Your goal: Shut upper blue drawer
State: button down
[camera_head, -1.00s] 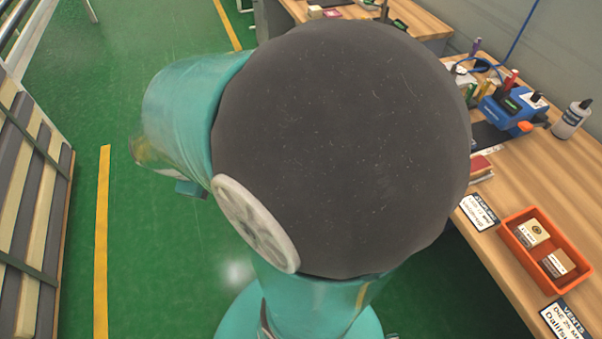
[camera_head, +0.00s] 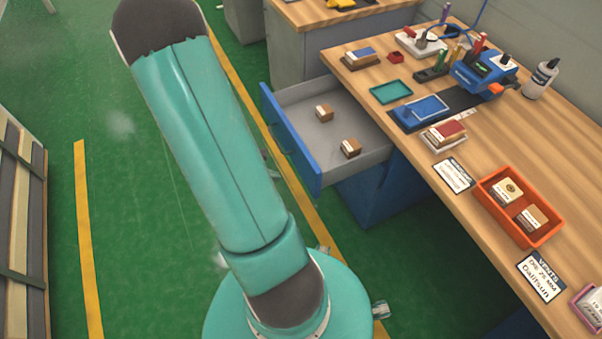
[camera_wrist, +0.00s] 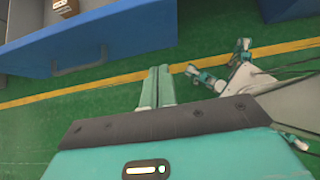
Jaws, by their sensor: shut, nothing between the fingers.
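The upper blue drawer (camera_head: 290,145) stands pulled out from under the wooden bench, with its grey inside showing. Two small brown boxes lie in it, one farther back (camera_head: 324,113) and one nearer (camera_head: 351,148). In the wrist view, the drawer's blue front (camera_wrist: 125,33) and its handle (camera_wrist: 80,62) show at upper left. My gripper (camera_wrist: 159,69) is shut and empty, just below the front's lower edge in that picture; I cannot tell whether they touch. In the head view my gripper is not seen; my teal arm rises left of the drawer.
The wooden bench (camera_head: 455,207) runs along the right, bearing an orange bin (camera_head: 487,199), a blue device (camera_head: 480,78) and a white bottle (camera_head: 541,79). A slatted stack (camera_head: 22,225) stands at far left. Green floor with yellow lines is open between.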

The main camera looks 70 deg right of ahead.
aim_at(310, 175)
jog(key=x, duration=0.3)
jog(key=r+x, duration=0.1)
jog(key=x, duration=0.2)
jog(key=s+d+x, duration=0.1)
jog(key=x, duration=0.2)
jog(key=shift+s+d, duration=0.2)
jog(key=shift+s, duration=0.05)
jog(key=shift+s+d, duration=0.25)
jog(key=shift+d, duration=0.1)
